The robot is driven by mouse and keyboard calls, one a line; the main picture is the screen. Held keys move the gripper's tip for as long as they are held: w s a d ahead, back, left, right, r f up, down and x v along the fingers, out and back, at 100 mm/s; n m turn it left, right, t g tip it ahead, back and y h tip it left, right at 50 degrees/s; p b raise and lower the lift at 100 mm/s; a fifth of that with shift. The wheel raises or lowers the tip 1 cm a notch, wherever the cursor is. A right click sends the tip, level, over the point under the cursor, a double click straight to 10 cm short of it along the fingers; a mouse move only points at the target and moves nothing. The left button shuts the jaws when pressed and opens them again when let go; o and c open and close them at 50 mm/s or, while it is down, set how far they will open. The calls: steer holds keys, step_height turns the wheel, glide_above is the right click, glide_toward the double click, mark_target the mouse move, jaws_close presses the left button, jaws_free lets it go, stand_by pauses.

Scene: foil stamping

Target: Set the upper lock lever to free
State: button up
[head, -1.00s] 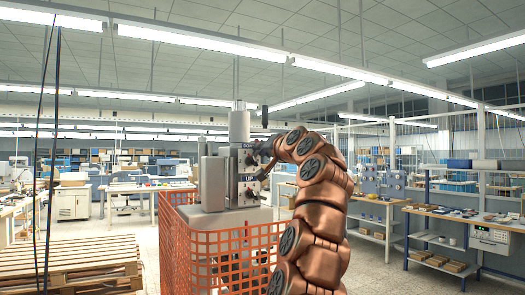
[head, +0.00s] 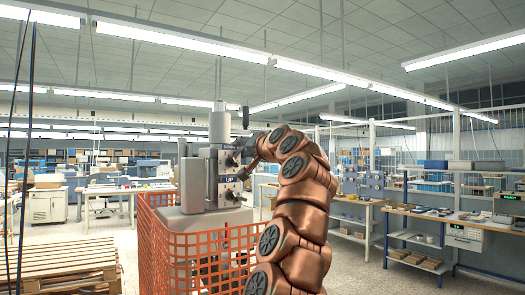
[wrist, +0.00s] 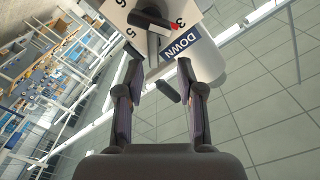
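The stamping machine (head: 193,190) stands left of centre in the head view, with a panel of small dark fittings on its right side. In the wrist view a white dial plate (wrist: 126,8) carries numbers, a red mark and a dark lever (wrist: 152,19). A blue DOWN label (wrist: 183,42) is beside it. A small dark piece (wrist: 168,92) shows between my fingers. I cannot tell which part is the upper lock lever or its setting. My gripper (wrist: 158,66) is open, fingertips apart, just short of the plate. My arm hides part of the panel in the head view.
An orange mesh fence (head: 205,255) surrounds the machine's front. Wooden pallets (head: 65,270) lie at lower left. A workbench (head: 450,218) with a device reading READY (head: 492,222) stands at the right. Floor between fence and bench is partly clear.

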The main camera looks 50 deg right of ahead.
steer(key=shift+s+a+f, duration=0.15)
steer(key=shift+s+f, duration=0.1)
steer(key=shift+s, duration=0.3)
steer(key=v, duration=0.9)
stand_by(0.9)
stand_by(0.3)
